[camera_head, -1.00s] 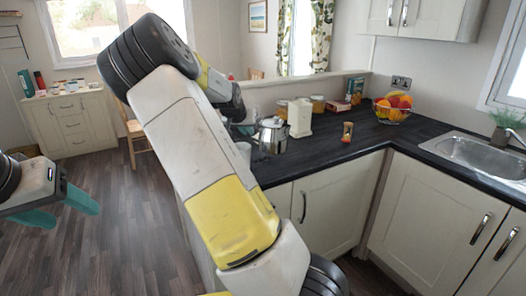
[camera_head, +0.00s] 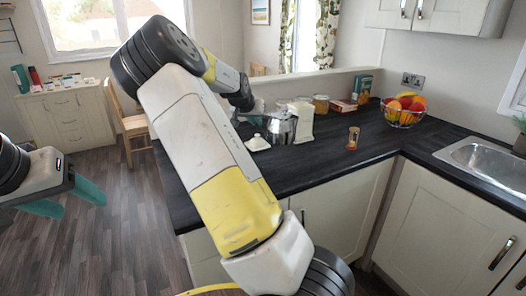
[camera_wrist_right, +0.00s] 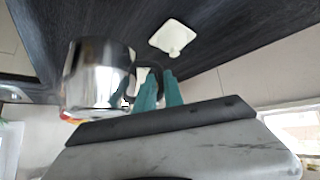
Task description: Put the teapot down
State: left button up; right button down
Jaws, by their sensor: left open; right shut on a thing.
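The teapot (camera_head: 282,127) is a shiny silver pot at the counter's far part, just in front of a cream canister (camera_head: 301,119). It also shows in the right wrist view (camera_wrist_right: 98,78), left of the fingers. My right gripper (camera_wrist_right: 160,90) is shut on the teapot at its handle side; the exact grip is partly hidden. In the head view my right arm covers much of that gripper. The teapot is over the dark counter (camera_head: 325,158); I cannot tell whether its base touches it. My left gripper (camera_head: 75,199) is open and empty over the floor, away from the counter.
A white square piece with a knob (camera_head: 257,143) lies on the counter near the teapot. An hourglass-like orange item (camera_head: 353,138), a fruit bowl (camera_head: 403,112), jars (camera_head: 321,104) and books (camera_head: 344,105) stand to the right. Bare counter lies in front of the canister.

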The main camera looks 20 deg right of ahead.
jog(key=f, duration=1)
jog(key=shift+w+d, duration=0.2)
jog(key=shift+w, duration=0.05)
jog(key=shift+r, duration=0.1)
jog(key=c, duration=1.4)
grip_release()
jog(key=shift+c, duration=0.2)
